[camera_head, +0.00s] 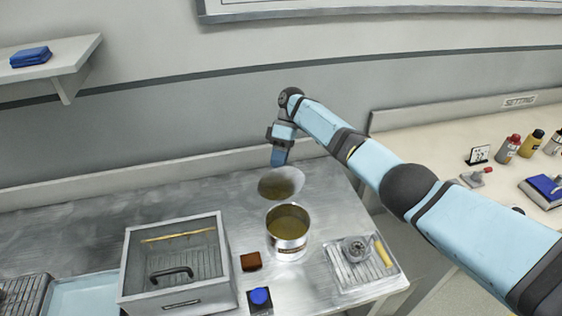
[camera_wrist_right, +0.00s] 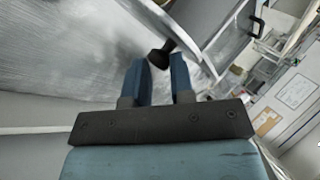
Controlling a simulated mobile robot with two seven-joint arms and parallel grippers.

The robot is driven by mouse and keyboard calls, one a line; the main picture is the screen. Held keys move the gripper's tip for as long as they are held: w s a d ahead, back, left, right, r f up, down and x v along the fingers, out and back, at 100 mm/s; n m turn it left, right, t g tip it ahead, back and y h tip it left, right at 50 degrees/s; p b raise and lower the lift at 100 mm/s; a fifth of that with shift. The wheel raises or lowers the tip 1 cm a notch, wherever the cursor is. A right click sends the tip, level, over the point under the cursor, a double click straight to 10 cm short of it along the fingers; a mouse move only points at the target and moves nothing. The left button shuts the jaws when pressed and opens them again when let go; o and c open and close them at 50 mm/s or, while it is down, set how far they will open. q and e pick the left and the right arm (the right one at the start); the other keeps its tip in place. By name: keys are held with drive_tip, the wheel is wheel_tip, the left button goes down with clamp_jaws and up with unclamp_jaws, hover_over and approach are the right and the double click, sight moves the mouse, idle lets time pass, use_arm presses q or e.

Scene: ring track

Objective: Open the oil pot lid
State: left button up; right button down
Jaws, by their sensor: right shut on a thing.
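The oil pot (camera_head: 288,246) is a metal can standing upright on the steel table, with its top open and brownish oil visible inside. Its round grey lid (camera_head: 281,182) is off the pot, tilted, just above and behind the rim in the head view. My right gripper (camera_head: 279,158) is at the lid's upper edge and shut on it. In the right wrist view, the lid's black knob (camera_wrist_right: 162,54) shows at the tips of the two blue fingers (camera_wrist_right: 160,76). My left gripper is not in view.
A glass-topped box with a black handle (camera_head: 178,268) stands left of the pot. A brown block (camera_head: 251,262) and a blue button (camera_head: 260,297) lie between them. A grooved tray (camera_head: 352,277) with a metal part and yellow stick is right of the pot.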

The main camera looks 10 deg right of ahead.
drive_tip(key=shift+s+d+f, duration=0.1)
drive_tip(key=shift+s+f, duration=0.05)
drive_tip(key=shift+f, duration=0.35)
drive_tip(key=shift+s+d+f, duration=0.1)
drive_tip(key=shift+s+f, duration=0.05)
drive_tip(key=shift+f, duration=0.3)
drive_tip(key=c, duration=1.2)
unclamp_jaws()
drive_tip(key=shift+o, duration=1.3)
drive_tip(key=shift+w+d+f, duration=0.1)
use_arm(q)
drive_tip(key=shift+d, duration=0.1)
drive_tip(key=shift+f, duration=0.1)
use_arm(e)
drive_tip(key=shift+r, duration=0.2)
use_arm(q)
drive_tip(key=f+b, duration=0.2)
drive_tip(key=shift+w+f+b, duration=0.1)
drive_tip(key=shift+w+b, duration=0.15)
drive_tip(key=shift+b, duration=0.1)
use_arm(e)
drive_tip(key=v, duration=1.2)
drive_tip(key=shift+w+r, duration=0.2)
drive_tip(key=shift+r, duration=0.1)
